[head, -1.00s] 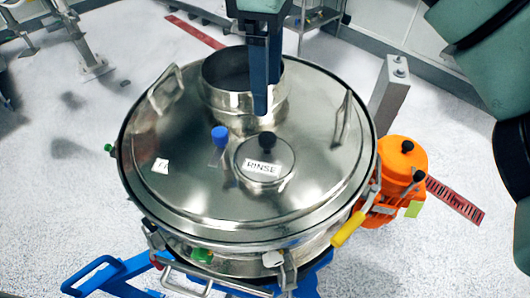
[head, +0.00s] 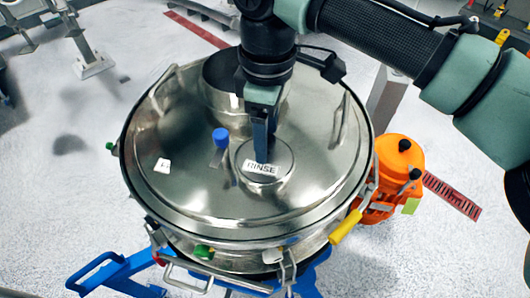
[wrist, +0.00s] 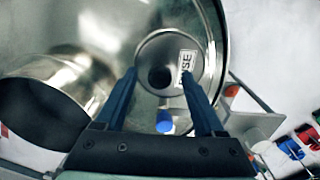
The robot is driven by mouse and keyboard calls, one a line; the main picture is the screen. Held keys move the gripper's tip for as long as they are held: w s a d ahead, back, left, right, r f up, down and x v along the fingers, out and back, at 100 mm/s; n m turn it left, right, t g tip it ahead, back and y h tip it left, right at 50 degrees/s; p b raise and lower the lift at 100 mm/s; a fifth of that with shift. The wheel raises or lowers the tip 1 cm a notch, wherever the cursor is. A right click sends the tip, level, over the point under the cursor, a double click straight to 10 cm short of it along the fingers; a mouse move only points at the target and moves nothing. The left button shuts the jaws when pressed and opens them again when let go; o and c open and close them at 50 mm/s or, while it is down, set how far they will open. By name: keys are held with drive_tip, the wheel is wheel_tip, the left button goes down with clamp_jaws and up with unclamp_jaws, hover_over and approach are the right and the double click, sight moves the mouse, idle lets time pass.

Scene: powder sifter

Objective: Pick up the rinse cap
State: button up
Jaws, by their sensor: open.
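The rinse cap (head: 272,176) is a round metal disc with a white RINSE label, set on the shiny lid of the sifter (head: 215,205). My gripper (head: 262,158) is above the cap and points down, its fingers covering the cap's black knob in the head view. In the wrist view the rinse cap (wrist: 162,47) shows with its dark knob between the two blue fingers of my open gripper (wrist: 158,75). I cannot tell whether the fingertips touch the cap.
A blue-topped fitting (head: 221,137) stands on the lid just left of the cap. A wide metal neck (head: 217,80) rises behind, partly hidden by my arm. An upright lid handle (head: 341,120) is at the right. An orange motor (head: 401,155) sits beside the sifter.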

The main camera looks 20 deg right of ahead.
clamp_jaws()
drive_tip(key=shift+r, duration=0.1)
idle(0.3)
